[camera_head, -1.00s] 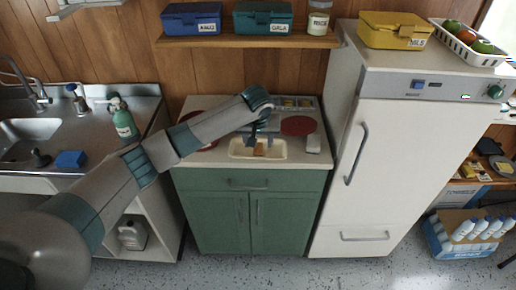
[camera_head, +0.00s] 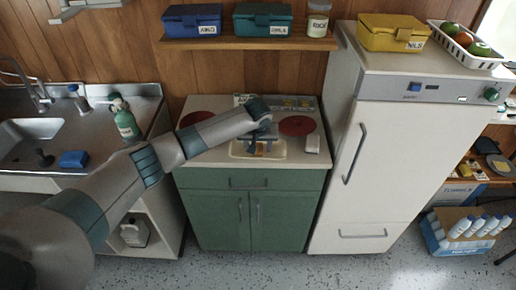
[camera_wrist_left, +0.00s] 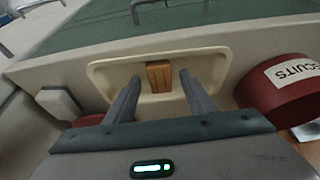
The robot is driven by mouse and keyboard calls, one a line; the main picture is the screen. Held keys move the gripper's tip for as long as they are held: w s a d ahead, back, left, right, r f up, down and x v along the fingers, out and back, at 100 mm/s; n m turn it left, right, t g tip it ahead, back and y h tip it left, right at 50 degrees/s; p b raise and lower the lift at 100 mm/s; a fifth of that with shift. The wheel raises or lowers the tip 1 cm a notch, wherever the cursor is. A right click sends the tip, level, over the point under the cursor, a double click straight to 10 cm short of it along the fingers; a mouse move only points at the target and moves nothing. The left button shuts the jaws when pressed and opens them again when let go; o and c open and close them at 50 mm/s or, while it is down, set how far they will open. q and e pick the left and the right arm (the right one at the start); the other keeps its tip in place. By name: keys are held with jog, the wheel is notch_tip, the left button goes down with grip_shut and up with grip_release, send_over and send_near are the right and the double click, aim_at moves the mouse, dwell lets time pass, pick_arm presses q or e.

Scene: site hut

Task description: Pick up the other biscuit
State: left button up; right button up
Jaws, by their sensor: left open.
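A cream tray (camera_head: 281,151) sits on the counter top of the green cabinet. In the left wrist view the tray (camera_wrist_left: 103,72) holds a tan biscuit (camera_wrist_left: 159,77) with a dark line down its middle; I cannot tell whether this is one piece or two side by side. My left gripper (camera_head: 259,147) is over the tray, pointing down. In the wrist view its open fingers (camera_wrist_left: 160,84) stand on either side of the biscuit, with gaps on both sides. A red tin (camera_wrist_left: 288,88) with a label ending in "CUITS" stands beside the tray. My right gripper is out of view.
A red round thing (camera_head: 297,125) and a small white block (camera_head: 312,144) lie right of the tray. A shelf (camera_head: 245,43) with boxes hangs above. The white fridge (camera_head: 375,150) stands to the right. The sink counter (camera_head: 75,125) with a green bottle (camera_head: 125,125) is left.

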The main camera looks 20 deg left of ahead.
aim_at(259, 151)
pick_arm(q)
jog(key=shift+c, duration=0.3)
jog(key=c, duration=1.1)
jog(key=shift+o, duration=0.2)
jog(key=shift+r, duration=0.1)
jog(key=shift+r+b, duration=0.3)
jog(key=shift+r, duration=0.1)
jog(key=r, duration=0.1)
jog(key=r+b, duration=0.1)
jog(key=r, duration=0.1)
jog(key=shift+d+r+b, duration=0.1)
jog(key=shift+d+b, duration=0.15)
jog(key=shift+b, duration=0.15)
jog(key=s+d+r+b, duration=0.1)
jog(key=d+r+b, duration=0.3)
jog(key=d+r, duration=0.3)
jog(key=shift+s+d, duration=0.2)
jog(key=shift+d, duration=1.85)
jog(key=shift+a, duration=0.1)
